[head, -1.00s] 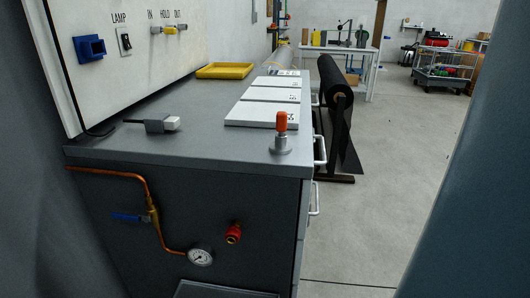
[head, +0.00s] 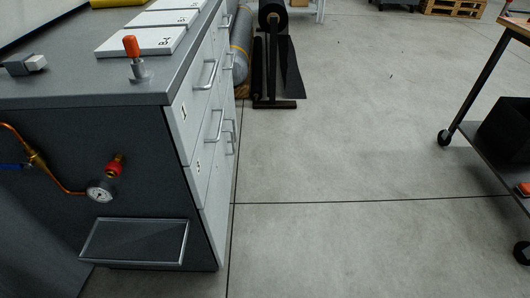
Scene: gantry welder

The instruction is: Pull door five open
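A dark grey cabinet (head: 60,140) stands at the left, and its light front faces right, seen at a steep angle. The front carries several pale doors or drawers, among them an upper near one (head: 187,118) and a lower near one (head: 203,178), with silver bar handles (head: 214,124). All of the visible fronts look closed. Small dark marks show on some fronts, but they are too small to read surely, so I cannot tell which is door five. Neither of my grippers is in view.
On the cabinet top are an orange-tipped knob (head: 133,52), white numbered plates (head: 141,42) and a grey plug (head: 25,64). A tray (head: 137,243) juts from the near side. A black roll stand (head: 274,60) is behind. A wheeled cart (head: 480,150) stands right. The middle floor is clear.

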